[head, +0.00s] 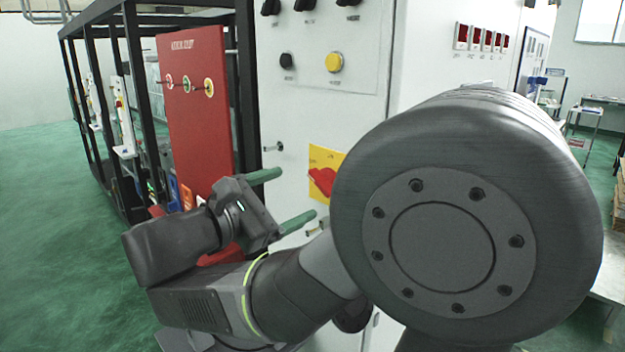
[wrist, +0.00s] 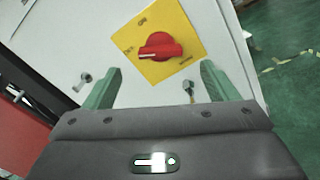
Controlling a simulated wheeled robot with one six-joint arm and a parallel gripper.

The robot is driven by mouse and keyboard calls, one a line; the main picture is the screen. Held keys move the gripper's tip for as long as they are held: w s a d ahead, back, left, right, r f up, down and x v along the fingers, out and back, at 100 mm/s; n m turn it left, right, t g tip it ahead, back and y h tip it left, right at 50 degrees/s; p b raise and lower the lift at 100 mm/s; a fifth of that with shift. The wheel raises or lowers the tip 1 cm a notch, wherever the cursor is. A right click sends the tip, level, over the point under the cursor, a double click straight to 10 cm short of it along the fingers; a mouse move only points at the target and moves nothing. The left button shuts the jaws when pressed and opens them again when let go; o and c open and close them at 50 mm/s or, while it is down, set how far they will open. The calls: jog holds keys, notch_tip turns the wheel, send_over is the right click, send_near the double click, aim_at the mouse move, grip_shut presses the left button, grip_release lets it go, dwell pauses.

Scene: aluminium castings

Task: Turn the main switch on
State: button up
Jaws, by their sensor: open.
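The main switch is a red rotary knob (wrist: 161,47) on a yellow plate (wrist: 183,27) with small lettering around it. It sits on the pale front of a cabinet. In the wrist view the knob is ahead of my gripper (wrist: 158,82), roughly centred between the green fingers. The fingers are spread open and apart from the knob, with nothing between them. In the head view my gripper (head: 289,197) points at the cabinet front near the red knob (head: 322,180), whose right part my arm hides. The knob's exact setting is hard to read.
The cabinet front (head: 285,105) also carries black knobs and a yellow button (head: 334,62) higher up. Small metal latches (wrist: 84,81) stick out near the yellow plate. A red board (head: 199,110) and black-framed cage stand to the left. Green floor is open at far left.

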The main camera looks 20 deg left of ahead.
aim_at(318, 183)
jog(key=shift+p+x, duration=0.7)
jog(key=shift+x, duration=2.95)
jog(key=shift+c, duration=0.4)
jog(key=c, duration=0.9)
